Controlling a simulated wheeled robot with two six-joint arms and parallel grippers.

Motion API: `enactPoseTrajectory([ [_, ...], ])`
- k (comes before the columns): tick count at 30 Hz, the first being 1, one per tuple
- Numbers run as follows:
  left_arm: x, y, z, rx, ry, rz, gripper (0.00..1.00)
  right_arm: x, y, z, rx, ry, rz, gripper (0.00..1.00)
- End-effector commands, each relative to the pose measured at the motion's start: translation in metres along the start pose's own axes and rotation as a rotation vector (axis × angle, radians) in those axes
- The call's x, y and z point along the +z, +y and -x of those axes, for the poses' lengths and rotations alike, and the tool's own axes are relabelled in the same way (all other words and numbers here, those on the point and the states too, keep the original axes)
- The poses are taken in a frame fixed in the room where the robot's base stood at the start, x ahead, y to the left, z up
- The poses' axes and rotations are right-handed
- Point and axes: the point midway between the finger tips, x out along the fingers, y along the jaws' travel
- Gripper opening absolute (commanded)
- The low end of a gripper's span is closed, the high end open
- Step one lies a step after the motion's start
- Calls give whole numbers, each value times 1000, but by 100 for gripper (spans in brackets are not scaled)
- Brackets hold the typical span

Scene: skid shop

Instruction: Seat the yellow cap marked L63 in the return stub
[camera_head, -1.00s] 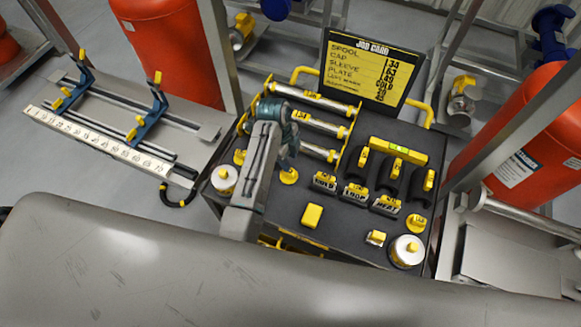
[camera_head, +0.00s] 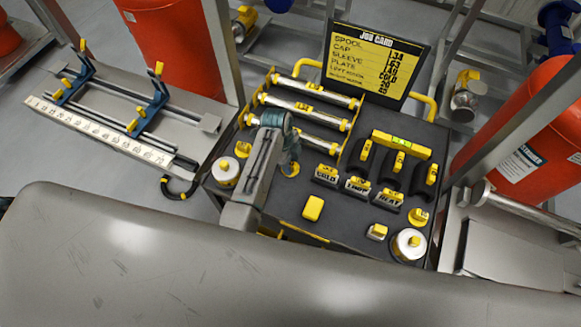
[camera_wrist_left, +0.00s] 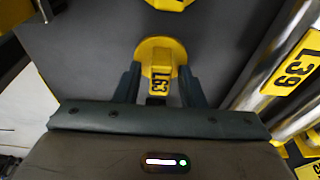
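The yellow cap marked L63 (camera_wrist_left: 161,62) is a round piece with an upright labelled tab, standing on the dark bench top. In the head view the cap (camera_head: 290,170) is partly covered by my left gripper (camera_head: 291,157). In the left wrist view the fingers of my left gripper (camera_wrist_left: 160,88) are apart, one on each side of the tab, with visible gaps. The gripper looks open and not closed on the cap. My right gripper is not in view. I cannot tell which fitting is the return stub.
The dark bench (camera_head: 345,225) holds silver spools (camera_head: 308,111) behind the gripper, black sleeves (camera_head: 395,175) with yellow tabs, and a yellow block (camera_head: 313,208). A job card (camera_head: 373,67) stands at the back. A capped silver stub (camera_head: 466,98) is beyond the bench at right.

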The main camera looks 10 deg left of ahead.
Motion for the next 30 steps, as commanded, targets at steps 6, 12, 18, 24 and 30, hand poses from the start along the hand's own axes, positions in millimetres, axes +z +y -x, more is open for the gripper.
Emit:
enactPoseTrajectory([
  [6,0,0,0,-1,0,0,36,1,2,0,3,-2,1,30],
  [12,0,0,0,-1,0,0,3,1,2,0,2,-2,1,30],
  [18,0,0,3,-1,0,0,0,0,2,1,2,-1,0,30],
  [24,-3,-1,15,-3,0,0,0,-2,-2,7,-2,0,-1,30],
  [30,-5,0,26,-1,0,0,0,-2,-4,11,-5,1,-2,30],
])
